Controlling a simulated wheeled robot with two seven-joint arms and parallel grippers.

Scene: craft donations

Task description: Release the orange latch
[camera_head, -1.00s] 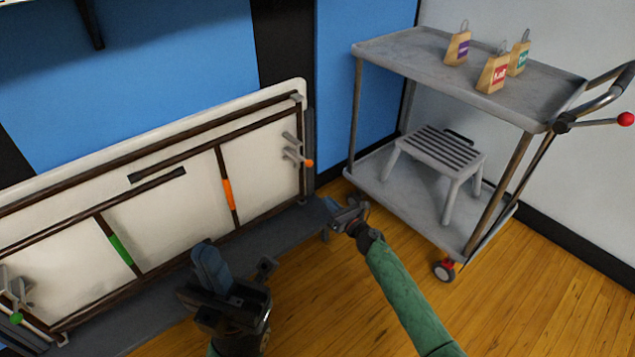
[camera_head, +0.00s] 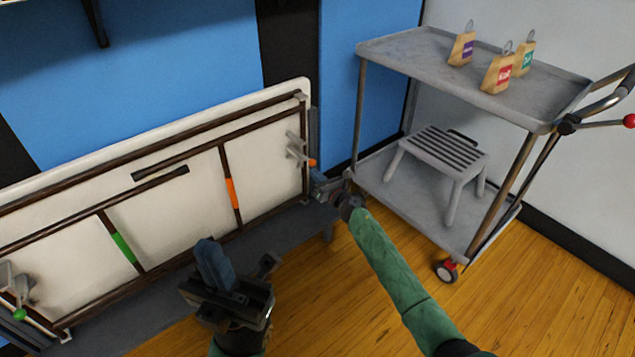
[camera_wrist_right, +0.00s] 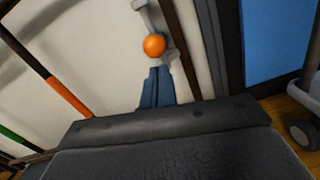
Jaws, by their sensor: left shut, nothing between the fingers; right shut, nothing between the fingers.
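The orange latch has a round orange knob (camera_head: 312,162) on a grey lever, at the right end of a white panel (camera_head: 265,175) with brown bars. The knob also shows large in the right wrist view (camera_wrist_right: 154,45). My right gripper (camera_head: 317,176) is shut and empty, its blue fingertips just below the knob; in the wrist view the fingers (camera_wrist_right: 157,85) point at it. I cannot tell whether they touch. My left gripper (camera_head: 208,250) is shut and empty, in front of the panel's lower middle, away from the latch.
A green-knobbed latch (camera_head: 19,314) is at the panel's left end. Orange (camera_head: 232,193) and green (camera_head: 123,247) bands mark two bars. A grey cart (camera_head: 400,47) stands close right of my right gripper, carrying tagged bags (camera_head: 497,75) and a stool (camera_head: 445,150). Wooden floor (camera_head: 320,300) is clear in front.

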